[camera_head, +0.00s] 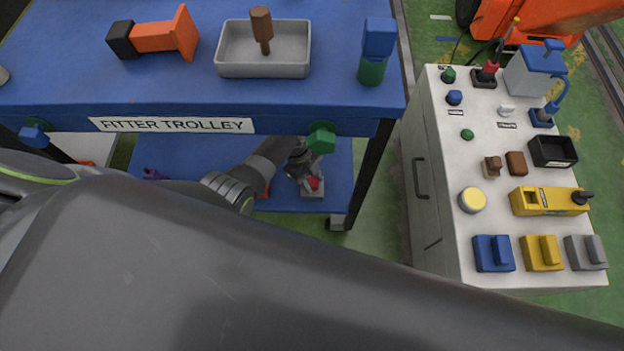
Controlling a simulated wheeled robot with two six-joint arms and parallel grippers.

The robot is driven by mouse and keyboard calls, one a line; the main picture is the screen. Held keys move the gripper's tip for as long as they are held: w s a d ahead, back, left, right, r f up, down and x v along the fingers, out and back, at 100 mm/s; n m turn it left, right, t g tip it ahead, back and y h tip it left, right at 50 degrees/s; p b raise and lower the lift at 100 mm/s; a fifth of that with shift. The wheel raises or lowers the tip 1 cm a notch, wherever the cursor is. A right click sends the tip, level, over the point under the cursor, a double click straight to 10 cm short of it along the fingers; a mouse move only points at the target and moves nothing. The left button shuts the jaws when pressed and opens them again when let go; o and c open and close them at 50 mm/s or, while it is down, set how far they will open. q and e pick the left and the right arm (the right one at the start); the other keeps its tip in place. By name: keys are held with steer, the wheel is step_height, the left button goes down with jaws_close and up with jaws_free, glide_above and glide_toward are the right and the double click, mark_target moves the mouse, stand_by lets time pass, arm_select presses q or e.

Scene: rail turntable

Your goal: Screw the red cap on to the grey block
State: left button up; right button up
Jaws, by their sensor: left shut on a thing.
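My left gripper (308,172) is low down in front of the trolley's lower shelf, partly behind the green knob. It points down and is shut on the red cap (315,183), of which only a small part shows. The grey block (312,193) is just under the cap, on or in front of the lower shelf. I cannot tell whether cap and block touch or how far the thread is engaged. My right gripper is not in view.
The blue fitter trolley (200,93) carries a grey tray (264,72) with a brown-handled tool, an orange piece (155,37) and a blue-and-green piece (376,55). A green knob (321,141) juts from its front. A white cabinet (440,160) with several controls stands right.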

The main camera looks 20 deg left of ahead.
arm_select(q)
steer(key=m+g+b, duration=0.1)
steer(key=m, duration=0.2)
steer(key=shift+f+y, duration=0.1)
steer(key=shift+y, duration=0.3)
steer(key=shift+m+g, duration=0.3)
steer(key=shift+m, duration=0.6)
steer(key=shift+b, duration=0.35)
steer(key=shift+m+g+y+b, duration=0.3)
steer(key=shift+m+y+b, duration=0.15)
steer(key=shift+m, duration=0.75)
steer(key=shift+m+y, duration=0.45)
steer(key=shift+m, duration=0.65)
steer(key=o, duration=1.2)
steer(key=shift+c, duration=0.2)
